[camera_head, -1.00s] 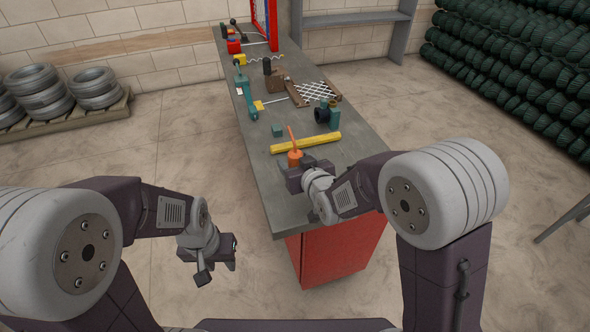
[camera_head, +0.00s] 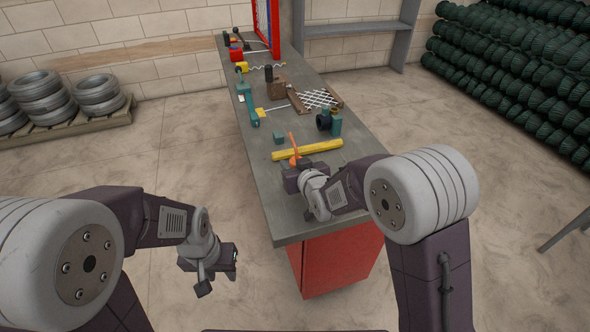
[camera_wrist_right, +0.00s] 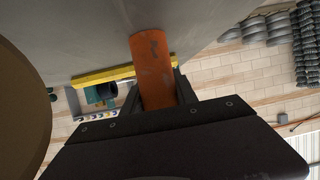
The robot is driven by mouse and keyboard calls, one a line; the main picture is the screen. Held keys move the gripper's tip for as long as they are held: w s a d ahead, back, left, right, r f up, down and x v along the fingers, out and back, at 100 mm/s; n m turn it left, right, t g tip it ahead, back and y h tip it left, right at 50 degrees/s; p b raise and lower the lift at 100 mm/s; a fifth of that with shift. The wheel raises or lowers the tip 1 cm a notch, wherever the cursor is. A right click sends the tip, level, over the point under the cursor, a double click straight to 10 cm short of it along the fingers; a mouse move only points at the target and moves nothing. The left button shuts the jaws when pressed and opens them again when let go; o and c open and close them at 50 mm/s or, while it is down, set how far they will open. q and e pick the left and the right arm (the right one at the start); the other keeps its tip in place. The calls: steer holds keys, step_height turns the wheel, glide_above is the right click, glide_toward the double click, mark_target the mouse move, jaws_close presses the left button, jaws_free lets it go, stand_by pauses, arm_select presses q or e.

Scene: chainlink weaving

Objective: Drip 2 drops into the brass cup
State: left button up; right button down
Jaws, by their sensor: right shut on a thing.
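An orange oil can with a thin upright spout (camera_head: 293,143) stands at the near end of the bench, by the yellow bar. My right gripper (camera_head: 292,172) is shut on its orange body, which shows between the fingers in the right wrist view (camera_wrist_right: 153,68). The gripper hides most of the can in the head view. A small brass-coloured top (camera_head: 335,110), perhaps the brass cup, shows on a teal block beyond the yellow bar; it is too small to be sure. My left gripper (camera_head: 232,258) hangs left of the bench, apart from everything; its jaws are unclear.
The yellow bar (camera_head: 307,150) lies across the grey bench (camera_head: 274,205). A dark round part (camera_head: 323,122), a small teal block (camera_head: 278,138) and a wire mesh (camera_head: 318,98) lie beyond it. A large brown shape (camera_wrist_right: 20,110) fills the wrist view's left edge.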

mark_target(296, 151)
steer(key=r, duration=0.1)
steer(key=r+p, duration=0.1)
steer(key=r, duration=0.3)
steer(key=shift+d+p, duration=0.35)
steer(key=shift+p, duration=0.05)
steer(key=d+r+p, duration=0.4)
steer(key=d+r, duration=0.2)
steer(key=d, duration=0.5)
steer(key=shift+w, duration=0.25)
